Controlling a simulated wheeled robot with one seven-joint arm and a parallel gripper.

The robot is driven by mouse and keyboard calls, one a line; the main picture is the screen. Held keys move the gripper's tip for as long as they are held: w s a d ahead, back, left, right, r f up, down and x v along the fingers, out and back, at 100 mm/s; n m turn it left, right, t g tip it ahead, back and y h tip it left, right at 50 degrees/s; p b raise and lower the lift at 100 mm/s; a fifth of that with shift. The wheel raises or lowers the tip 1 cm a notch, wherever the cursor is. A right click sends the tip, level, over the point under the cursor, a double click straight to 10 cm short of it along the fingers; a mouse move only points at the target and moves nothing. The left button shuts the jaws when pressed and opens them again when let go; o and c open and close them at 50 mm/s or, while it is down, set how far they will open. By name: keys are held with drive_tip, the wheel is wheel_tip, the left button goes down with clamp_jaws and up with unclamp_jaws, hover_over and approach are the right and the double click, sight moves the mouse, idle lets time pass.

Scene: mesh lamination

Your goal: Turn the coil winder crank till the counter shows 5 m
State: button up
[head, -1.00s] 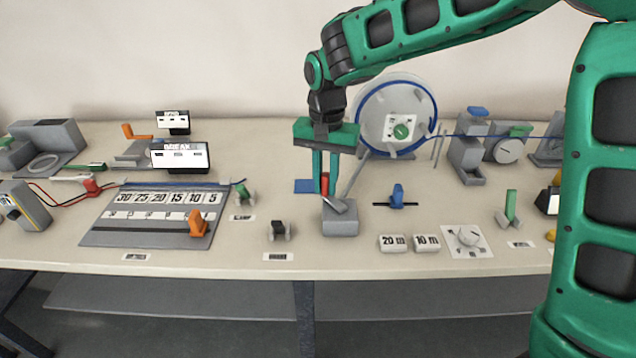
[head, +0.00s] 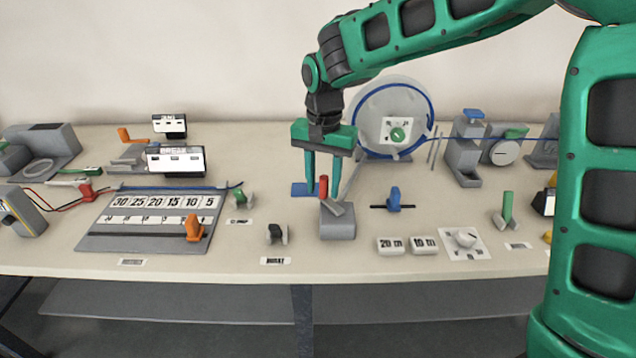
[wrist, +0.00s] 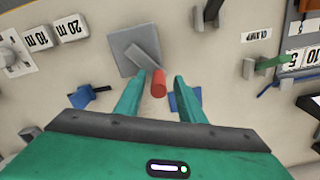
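The crank stands on a grey block (head: 338,223) near the front middle of the table. It has a grey crank arm and an upright red handle (head: 323,186). My gripper (head: 323,192) is open above it, pointing down, with a finger on either side of the red handle. In the wrist view the red handle (wrist: 159,84) lies between the spread fingers (wrist: 157,92), with gaps on both sides. Two small displays, a front one (head: 176,159) and a rear one (head: 170,125), stand at the back left; their text is too blurred to read, and I cannot tell which is the counter.
A round reel (head: 372,118) with a green hub stands behind my gripper. A blue-handled lever (head: 394,200), the 20 m (head: 391,246) and 10 m (head: 424,245) blocks and a dial (head: 466,238) are to the right. A numbered board (head: 140,240) lies left.

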wheel_tip(320, 180, up, 11)
drive_tip(key=shift+f, duration=0.15)
idle(0.4)
idle(1.2)
